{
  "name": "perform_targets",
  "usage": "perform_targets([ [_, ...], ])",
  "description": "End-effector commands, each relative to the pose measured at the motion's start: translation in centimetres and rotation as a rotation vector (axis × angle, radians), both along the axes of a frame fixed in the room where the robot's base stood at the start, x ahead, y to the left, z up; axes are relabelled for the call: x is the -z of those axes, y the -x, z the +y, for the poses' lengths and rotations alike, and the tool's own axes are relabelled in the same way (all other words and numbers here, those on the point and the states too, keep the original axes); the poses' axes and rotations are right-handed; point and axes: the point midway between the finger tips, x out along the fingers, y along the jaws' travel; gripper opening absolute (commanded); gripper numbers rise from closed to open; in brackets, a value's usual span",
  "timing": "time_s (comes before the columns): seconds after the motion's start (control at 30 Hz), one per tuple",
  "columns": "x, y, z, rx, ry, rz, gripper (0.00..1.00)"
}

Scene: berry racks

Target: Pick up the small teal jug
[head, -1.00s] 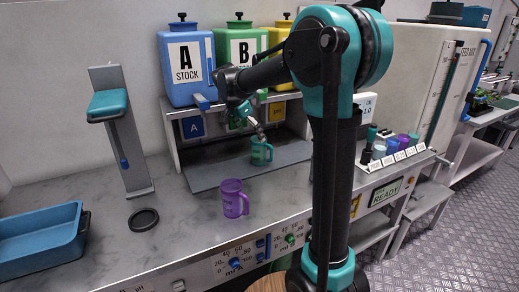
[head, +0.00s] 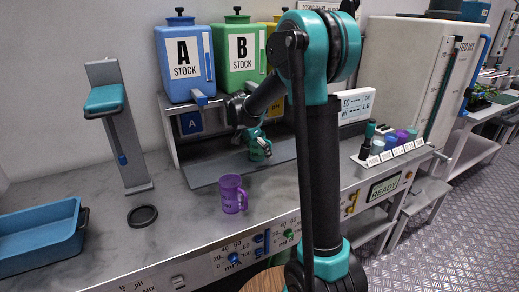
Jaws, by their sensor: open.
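The small teal jug (head: 260,153) stands on the dark mat in the dispensing bay, below the green stock tank. My gripper (head: 256,141) is open and points down at the jug's top, with its fingers overlapping the upper part of the jug in the head view. The fingers hide part of the jug's rim. I cannot tell whether the fingers touch it or are around it. A purple jug (head: 232,194) with a handle stands upright on the counter in front of the mat.
The blue A tank (head: 186,55) and green B tank (head: 238,50) stand on the shelf above the bay. A blue tray (head: 40,240), a black ring (head: 142,216) and a stand (head: 130,150) are at left. Small labelled cups (head: 389,140) line the right. The counter (head: 180,225) has free room around the purple jug.

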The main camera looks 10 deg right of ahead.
Motion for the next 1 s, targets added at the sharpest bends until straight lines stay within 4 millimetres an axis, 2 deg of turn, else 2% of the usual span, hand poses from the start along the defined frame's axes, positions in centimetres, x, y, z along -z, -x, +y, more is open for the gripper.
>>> perform_targets([
  [0.23,0.2,-0.01,-0.09,0.0,0.0,0.0,1.0],
  [0.27,0.2,-0.02,-0.08,0.0,0.0,0.0,0.97],
  [1.0,0.18,-0.02,-0.07,0.0,0.0,0.0,0.06],
])
